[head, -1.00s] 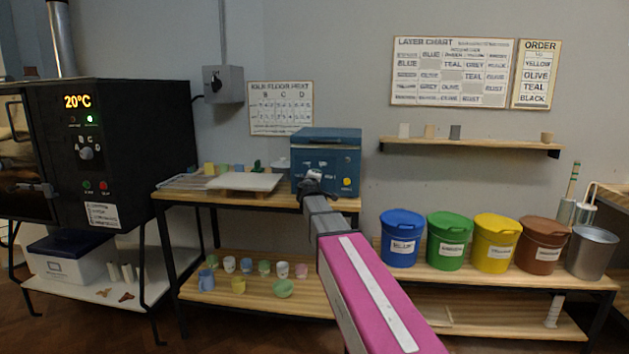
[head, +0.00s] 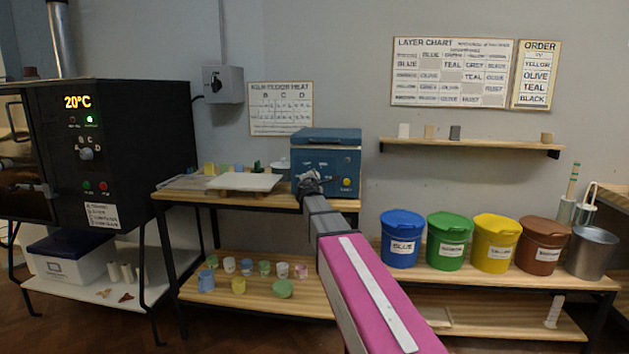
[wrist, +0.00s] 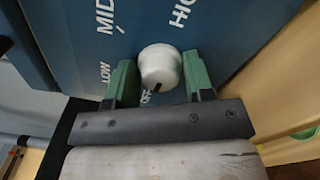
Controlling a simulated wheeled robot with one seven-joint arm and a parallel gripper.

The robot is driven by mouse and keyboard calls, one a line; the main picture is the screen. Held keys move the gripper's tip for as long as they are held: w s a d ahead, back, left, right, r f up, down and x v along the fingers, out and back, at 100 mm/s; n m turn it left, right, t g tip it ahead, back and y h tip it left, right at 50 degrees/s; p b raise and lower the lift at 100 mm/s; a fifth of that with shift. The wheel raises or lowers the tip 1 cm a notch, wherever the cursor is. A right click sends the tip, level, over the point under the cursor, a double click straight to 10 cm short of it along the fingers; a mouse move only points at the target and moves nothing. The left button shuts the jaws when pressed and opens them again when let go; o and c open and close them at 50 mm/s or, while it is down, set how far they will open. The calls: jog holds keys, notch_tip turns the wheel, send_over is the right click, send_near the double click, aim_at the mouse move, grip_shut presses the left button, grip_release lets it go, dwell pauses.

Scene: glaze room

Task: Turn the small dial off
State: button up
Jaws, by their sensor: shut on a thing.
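The small dial (wrist: 160,68) is a round white knob with a dark mark, on the front of a blue box (wrist: 225,35). Labels LOW, MID, HIGH and OFF are printed around it. The dark mark points toward OFF, near the bottom in the wrist view. My gripper (wrist: 160,80) is shut on the dial, with one green finger on each side. In the head view the blue box (head: 333,150) stands on the table, and my gripper (head: 309,180) is at its front, hiding the dial. A yellow button (head: 346,181) is on the box to the right.
The table (head: 175,196) holds a pale board (head: 245,182) left of the box. Small cups and bowls stand on the shelf (head: 215,296) below. Coloured buckets (head: 402,240) line a bench at right. A black kiln (head: 150,130) stands at left.

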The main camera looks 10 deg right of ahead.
jog(key=shift+n, duration=0.3)
jog(key=o, duration=0.7)
jog(key=shift+o, duration=0.2)
jog(key=v, duration=1.1)
